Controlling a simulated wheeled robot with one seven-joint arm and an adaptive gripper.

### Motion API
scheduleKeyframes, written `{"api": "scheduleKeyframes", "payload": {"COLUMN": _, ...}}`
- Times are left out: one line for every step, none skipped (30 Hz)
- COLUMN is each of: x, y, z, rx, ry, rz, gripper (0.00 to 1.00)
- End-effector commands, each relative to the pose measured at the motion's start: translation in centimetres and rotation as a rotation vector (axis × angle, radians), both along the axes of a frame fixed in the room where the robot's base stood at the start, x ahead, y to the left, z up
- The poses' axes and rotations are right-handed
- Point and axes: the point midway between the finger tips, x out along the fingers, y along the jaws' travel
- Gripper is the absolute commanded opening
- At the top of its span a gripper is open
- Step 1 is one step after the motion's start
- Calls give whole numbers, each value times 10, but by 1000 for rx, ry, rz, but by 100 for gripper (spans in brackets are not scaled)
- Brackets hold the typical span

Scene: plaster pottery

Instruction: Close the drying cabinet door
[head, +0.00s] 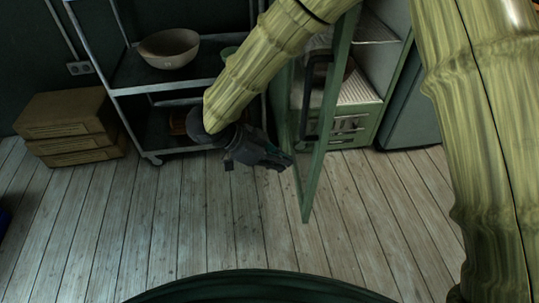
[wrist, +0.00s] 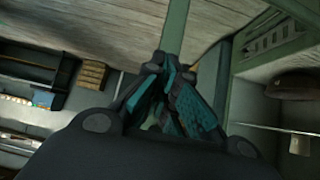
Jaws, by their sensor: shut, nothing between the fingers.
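The drying cabinet (head: 352,128) is green with pale shelves inside and stands at the upper right of the head view. Its green-framed door (head: 318,165) stands open, swung out over the floor, with a dark handle (head: 310,95) on it. My gripper (head: 285,161) is shut and empty, close to the left of the door frame, low down. In the wrist view, my gripper's fingers (wrist: 168,85) point at a green door bar (wrist: 174,28). Whether they touch it, I cannot tell. My arm hides part of the door and the cabinet top.
A metal shelf rack (head: 125,75) with a bowl (head: 168,48) stands left of the cabinet. Stacked cardboard boxes (head: 68,128) sit further left. A dark grey-green unit (head: 410,115) stands right of the cabinet. The plank floor (head: 200,230) in front is clear.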

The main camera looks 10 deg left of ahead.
Motion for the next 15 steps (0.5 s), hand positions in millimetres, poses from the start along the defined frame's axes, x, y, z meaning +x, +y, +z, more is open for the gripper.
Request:
{"api": "scheduleKeyframes", "payload": {"x": 2, "y": -6, "z": -7, "rx": -1, "ry": 1, "rz": 0, "gripper": 0}}
{"api": "scheduleKeyframes", "payload": {"x": 3, "y": -10, "z": -10, "rx": -1, "ry": 0, "rz": -1, "gripper": 0}}
{"api": "scheduleKeyframes", "payload": {"x": 4, "y": -15, "z": -14, "rx": 0, "ry": 1, "rz": -1, "gripper": 0}}
{"api": "scheduleKeyframes", "payload": {"x": 5, "y": -18, "z": -17, "rx": 0, "ry": 1, "rz": -2, "gripper": 0}}
{"api": "scheduleKeyframes", "payload": {"x": 6, "y": -23, "z": -16, "rx": 0, "ry": -1, "rz": -3, "gripper": 0}}
{"api": "scheduleKeyframes", "payload": {"x": 8, "y": -29, "z": -15, "rx": 0, "ry": -1, "rz": -3, "gripper": 0}}
{"api": "scheduleKeyframes", "payload": {"x": 9, "y": -33, "z": -15, "rx": 0, "ry": -1, "rz": -3, "gripper": 0}}
{"api": "scheduleKeyframes", "payload": {"x": 10, "y": -37, "z": -15, "rx": 0, "ry": -1, "rz": -3, "gripper": 0}}
{"api": "scheduleKeyframes", "payload": {"x": 11, "y": -41, "z": -15, "rx": 0, "ry": -2, "rz": -3, "gripper": 0}}
{"api": "scheduleKeyframes", "payload": {"x": 12, "y": -43, "z": -15, "rx": 1, "ry": -1, "rz": -3, "gripper": 0}}
{"api": "scheduleKeyframes", "payload": {"x": 12, "y": -46, "z": -15, "rx": 1, "ry": -1, "rz": -3, "gripper": 0}}
{"api": "scheduleKeyframes", "payload": {"x": 13, "y": -49, "z": -15, "rx": 1, "ry": -1, "rz": -3, "gripper": 0}}
{"api": "scheduleKeyframes", "payload": {"x": 14, "y": -51, "z": -15, "rx": 1, "ry": -1, "rz": -3, "gripper": 0}}
{"api": "scheduleKeyframes", "payload": {"x": 14, "y": -52, "z": -15, "rx": 1, "ry": -1, "rz": -3, "gripper": 0}}
{"api": "scheduleKeyframes", "payload": {"x": 14, "y": -54, "z": -15, "rx": 0, "ry": -1, "rz": -3, "gripper": 0}}
